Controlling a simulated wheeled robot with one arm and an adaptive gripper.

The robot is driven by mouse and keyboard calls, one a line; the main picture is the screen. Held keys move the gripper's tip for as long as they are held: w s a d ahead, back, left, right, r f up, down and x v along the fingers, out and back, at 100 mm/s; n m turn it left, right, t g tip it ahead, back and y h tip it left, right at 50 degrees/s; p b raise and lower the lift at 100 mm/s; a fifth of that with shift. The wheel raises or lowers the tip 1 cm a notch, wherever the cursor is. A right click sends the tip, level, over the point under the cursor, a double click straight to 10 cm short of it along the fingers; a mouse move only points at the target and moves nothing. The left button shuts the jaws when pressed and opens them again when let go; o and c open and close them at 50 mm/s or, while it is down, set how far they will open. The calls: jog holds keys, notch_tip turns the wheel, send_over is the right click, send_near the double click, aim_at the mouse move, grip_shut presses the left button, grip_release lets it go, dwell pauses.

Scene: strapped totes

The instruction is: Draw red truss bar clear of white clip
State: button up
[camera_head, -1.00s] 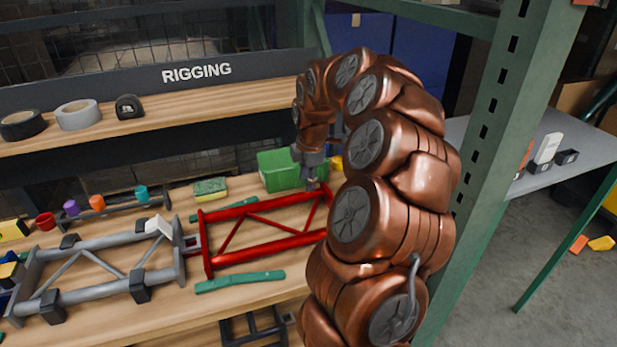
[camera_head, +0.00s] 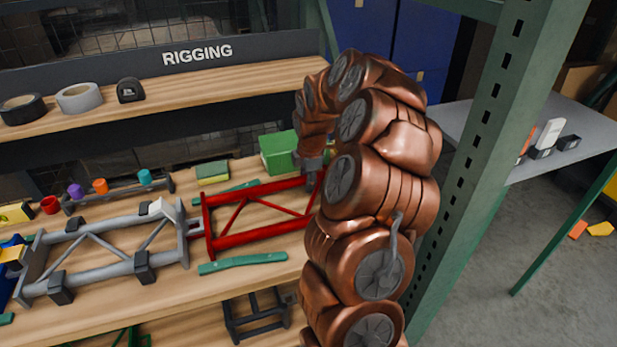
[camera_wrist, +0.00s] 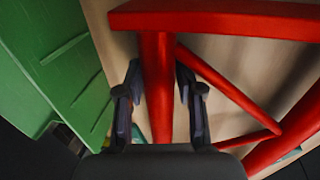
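The red truss bar (camera_head: 262,238) lies on the wooden shelf, its left end up against the grey truss (camera_head: 92,272). A white clip (camera_head: 158,207) sits on the grey truss near that joint. My gripper (camera_head: 315,182) is down at the far right of the red truss, partly hidden by my arm. In the wrist view, my gripper (camera_wrist: 159,88) is open with one finger on each side of a red tube (camera_wrist: 157,60), narrow gaps showing beside it. The red truss's right end is hidden behind my arm in the head view.
A green bin (camera_head: 278,152) stands just behind my gripper. Green strips (camera_head: 242,263) lie in front of and behind the red truss. A green upright post (camera_head: 480,150) stands right of my arm. Coloured cylinders (camera_head: 100,186) stand in a rack at the back left.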

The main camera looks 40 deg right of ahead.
grip_shut()
dwell(0.3)
jog(key=shift+d, duration=0.1)
